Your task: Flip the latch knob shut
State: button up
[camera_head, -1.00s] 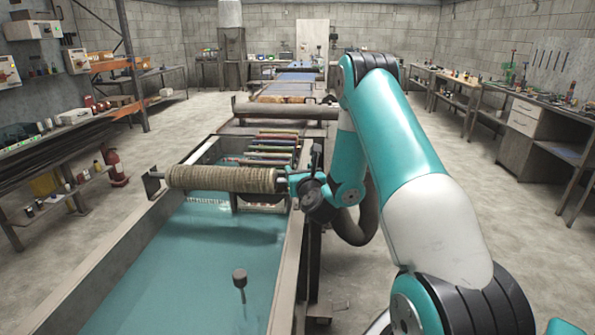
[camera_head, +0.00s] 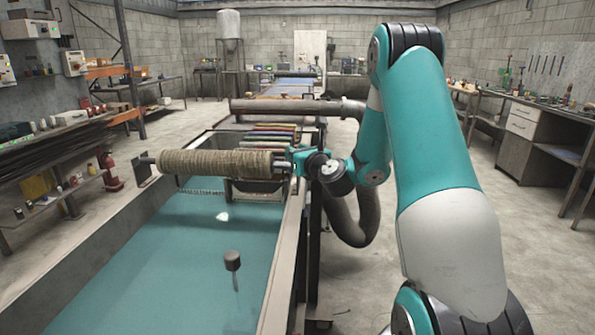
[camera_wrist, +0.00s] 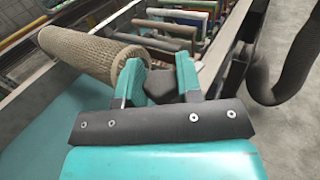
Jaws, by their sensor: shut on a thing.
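My gripper (camera_wrist: 160,72) is over the right end of a woven mesh-covered tube (camera_wrist: 95,52), with its teal fingers on either side of a dark, blocky knob (camera_wrist: 161,91). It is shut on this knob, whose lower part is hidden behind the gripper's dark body. In the head view, my gripper (camera_head: 291,158) is at the tube's right end (camera_head: 215,163), by the tank's right wall; the knob cannot be made out there. The tube lies across the tank, roughly level. Whether the latch is open or shut cannot be told.
The tank (camera_head: 275,300) holds teal liquid, with a dark cylinder on a thin rod (camera_head: 232,261) standing in it. Several coloured bars (camera_head: 275,136) lie behind the tube. A thick grey pipe (camera_head: 357,220) curves down right of the tank. Open floor lies further right.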

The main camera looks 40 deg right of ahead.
jog(key=shift+n+t+y, duration=0.3)
jog(key=shift+n+y, duration=1)
jog(key=shift+y, duration=0.7)
jog(key=o, duration=0.9)
jog(key=shift+s, duration=0.1)
jog(key=shift+o, duration=0.2)
jog(key=s+b, duration=1)
jog(key=s, duration=0.7)
jog(key=shift+s+a, duration=0.2)
jog(key=shift+a, duration=0.15)
